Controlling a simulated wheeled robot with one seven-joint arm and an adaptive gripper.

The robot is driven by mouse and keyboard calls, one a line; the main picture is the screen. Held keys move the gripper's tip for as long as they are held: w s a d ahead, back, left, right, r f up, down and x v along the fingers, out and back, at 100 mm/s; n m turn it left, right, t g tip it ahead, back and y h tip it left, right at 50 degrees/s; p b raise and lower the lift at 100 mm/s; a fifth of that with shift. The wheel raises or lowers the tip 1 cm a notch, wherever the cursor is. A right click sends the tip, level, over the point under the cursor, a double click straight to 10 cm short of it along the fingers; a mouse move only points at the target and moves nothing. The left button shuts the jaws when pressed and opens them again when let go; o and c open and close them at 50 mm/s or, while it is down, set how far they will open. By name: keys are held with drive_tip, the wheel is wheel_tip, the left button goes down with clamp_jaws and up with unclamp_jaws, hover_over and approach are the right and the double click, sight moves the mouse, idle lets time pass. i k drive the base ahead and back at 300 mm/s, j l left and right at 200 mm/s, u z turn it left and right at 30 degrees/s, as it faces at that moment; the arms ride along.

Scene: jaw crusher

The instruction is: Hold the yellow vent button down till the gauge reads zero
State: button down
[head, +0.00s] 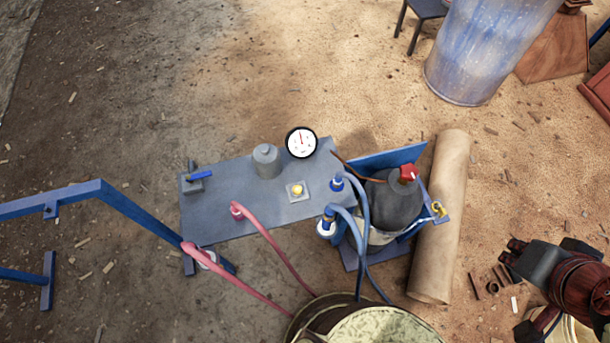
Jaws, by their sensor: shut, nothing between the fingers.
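The yellow vent button (297,190) sits on a small pale square plate on the grey bench panel (225,215). Nothing touches it. The round white gauge (301,142) with a black rim stands at the panel's back edge. Its red needle points about straight up; the scale marks are too small to read. My gripper (512,254) is at the lower right, shut and empty, well to the right of the button and apart from the panel. Part of my arm behind it runs out of the picture.
A grey cylinder (266,161) stands beside the button and a blue-handled valve (200,176) is at left. Pink (270,245) and blue (368,225) hoses rise near the front. A dark vessel with a red knob (408,173) and a brown roll (440,220) lie between gripper and panel.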

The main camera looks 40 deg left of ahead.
sight(296, 189)
drive_tip(key=k+j+z, duration=0.1)
drive_tip(key=j, duration=0.4)
drive_tip(key=k+j+z, duration=0.1)
drive_tip(key=k+j, duration=0.25)
drive_tip(key=j, duration=0.15)
drive_tip(key=k+j+z, duration=0.1)
drive_tip(key=k+j, duration=0.15)
drive_tip(key=j, duration=0.25)
drive_tip(key=k+j+z, duration=0.1)
drive_tip(key=k+j, duration=0.15)
drive_tip(key=j, duration=0.2)
drive_tip(key=k+j+z, duration=0.1)
drive_tip(key=k+j, duration=0.2)
drive_tip(key=j, duration=0.15)
